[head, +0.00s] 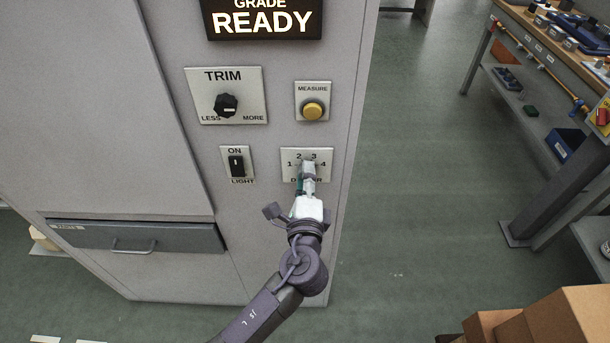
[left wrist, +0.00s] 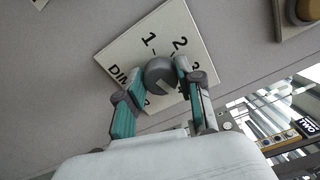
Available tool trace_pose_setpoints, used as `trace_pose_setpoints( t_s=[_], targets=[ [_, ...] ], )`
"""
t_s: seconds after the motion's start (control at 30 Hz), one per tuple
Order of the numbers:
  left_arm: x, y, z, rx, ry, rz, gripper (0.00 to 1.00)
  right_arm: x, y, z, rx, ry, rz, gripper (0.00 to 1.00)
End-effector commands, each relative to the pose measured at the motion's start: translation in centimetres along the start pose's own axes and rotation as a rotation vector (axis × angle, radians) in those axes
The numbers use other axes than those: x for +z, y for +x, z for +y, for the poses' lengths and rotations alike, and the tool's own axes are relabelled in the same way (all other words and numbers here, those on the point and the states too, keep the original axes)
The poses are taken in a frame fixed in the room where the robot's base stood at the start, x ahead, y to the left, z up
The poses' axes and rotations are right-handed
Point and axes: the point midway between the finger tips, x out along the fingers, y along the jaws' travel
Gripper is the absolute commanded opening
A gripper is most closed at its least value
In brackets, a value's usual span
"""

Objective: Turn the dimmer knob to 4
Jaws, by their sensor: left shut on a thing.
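The dimmer plate (head: 325,154), marked 1 to 4, is on the front of the grey cabinet, below the yellow MEASURE button. My left gripper (head: 308,174) is at this plate and hides the knob in the head view. In the left wrist view the round grey dimmer knob (left wrist: 160,74) sits between the two fingers of my left gripper (left wrist: 158,88), which are shut on it. The plate (left wrist: 132,48) shows tilted there, with 1 and 2 clear of the fingers. A light mark shows on the knob, but I cannot tell which number it points to. My right gripper is not in view.
On the cabinet (head: 170,270) are the TRIM knob (head: 226,105), the MEASURE button (head: 313,110), the LIGHT switch (head: 237,164) and a drawer (head: 140,237). A workbench (head: 540,40) stands at the right. Cardboard boxes (head: 560,318) are at bottom right. Floor between is clear.

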Motion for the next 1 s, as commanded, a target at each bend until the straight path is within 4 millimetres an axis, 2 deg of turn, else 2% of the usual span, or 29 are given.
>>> trace_pose_setpoints(
  t_s=[0.23, 0.27, 0.4, 0.77, 0.87, 1.0],
  targets=[
    [0.0, 0.0, -0.1, -0.003, 0.002, 0.001, 0.01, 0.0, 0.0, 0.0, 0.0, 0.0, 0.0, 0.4],
    [0.0, 0.0, -0.1, -0.002, 0.002, 0.001, 0.39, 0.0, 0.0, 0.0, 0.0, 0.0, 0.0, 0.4],
    [0.0, 0.0, -0.1, -0.002, 0.002, 0.001, 0.61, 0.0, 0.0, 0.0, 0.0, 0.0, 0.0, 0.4],
    [0.0, -0.5, 0.1, 0.0, 0.001, 0.001, 0.61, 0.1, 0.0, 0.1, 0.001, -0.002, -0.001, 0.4],
    [-0.1, -1.7, 0.1, 0.002, 0.001, 0.001, 0.61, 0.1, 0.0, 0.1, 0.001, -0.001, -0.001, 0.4],
    [-0.1, -4.5, 0.2, 0.003, 0.0, 0.004, 0.61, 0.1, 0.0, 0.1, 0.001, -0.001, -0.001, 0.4]
  ],
)
